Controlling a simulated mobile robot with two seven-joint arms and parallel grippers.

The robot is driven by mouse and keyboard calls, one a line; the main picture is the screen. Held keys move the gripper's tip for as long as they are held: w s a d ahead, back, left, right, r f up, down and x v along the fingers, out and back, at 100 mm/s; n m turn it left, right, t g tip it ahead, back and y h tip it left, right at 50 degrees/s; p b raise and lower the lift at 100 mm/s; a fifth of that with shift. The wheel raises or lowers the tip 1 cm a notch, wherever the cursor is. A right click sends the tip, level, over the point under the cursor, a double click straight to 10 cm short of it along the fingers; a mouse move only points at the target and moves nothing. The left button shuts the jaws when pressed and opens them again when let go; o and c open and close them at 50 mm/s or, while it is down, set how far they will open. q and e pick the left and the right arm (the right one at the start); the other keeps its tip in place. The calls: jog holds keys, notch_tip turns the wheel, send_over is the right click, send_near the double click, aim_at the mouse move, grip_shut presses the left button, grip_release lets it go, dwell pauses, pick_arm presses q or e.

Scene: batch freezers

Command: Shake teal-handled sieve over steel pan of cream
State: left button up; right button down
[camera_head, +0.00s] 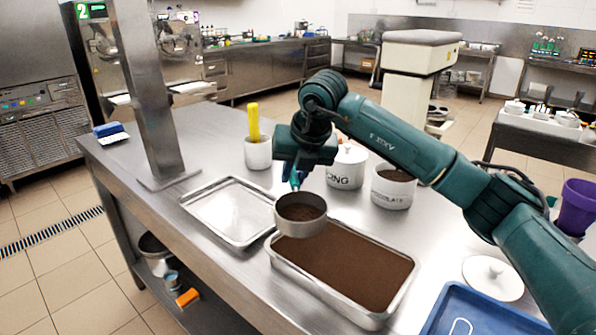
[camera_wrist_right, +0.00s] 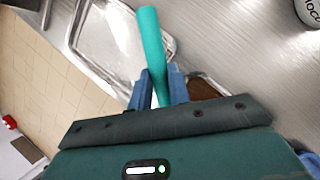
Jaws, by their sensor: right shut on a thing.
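The teal-handled sieve (camera_head: 301,221) is a round steel cup with brown powder in it. It hangs over the back left corner of the steel pan (camera_head: 399,302), whose surface shows brown all over; no white cream shows. My right gripper (camera_head: 294,178) is above the sieve, shut on its handle. In the right wrist view the teal handle (camera_wrist_right: 149,38) stands between the blue fingertips of the right gripper (camera_wrist_right: 158,88). A strip of the brown pan content (camera_wrist_right: 203,90) shows beside the fingers. My left gripper is not in view.
An empty steel tray (camera_head: 232,210) lies left of the pan. Behind stand a white pot with a yellow handle (camera_head: 258,150), a lidded white canister (camera_head: 346,168) and an open chocolate canister (camera_head: 393,187). A white lid (camera_head: 493,278) and a blue tray (camera_head: 480,312) are at the right.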

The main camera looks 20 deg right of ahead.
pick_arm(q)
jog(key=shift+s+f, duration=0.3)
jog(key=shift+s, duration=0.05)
pick_arm(e)
jog(key=shift+r, duration=0.1)
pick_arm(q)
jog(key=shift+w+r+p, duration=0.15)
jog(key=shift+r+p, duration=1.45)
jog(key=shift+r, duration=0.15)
pick_arm(e)
jog(key=shift+r, duration=2.45)
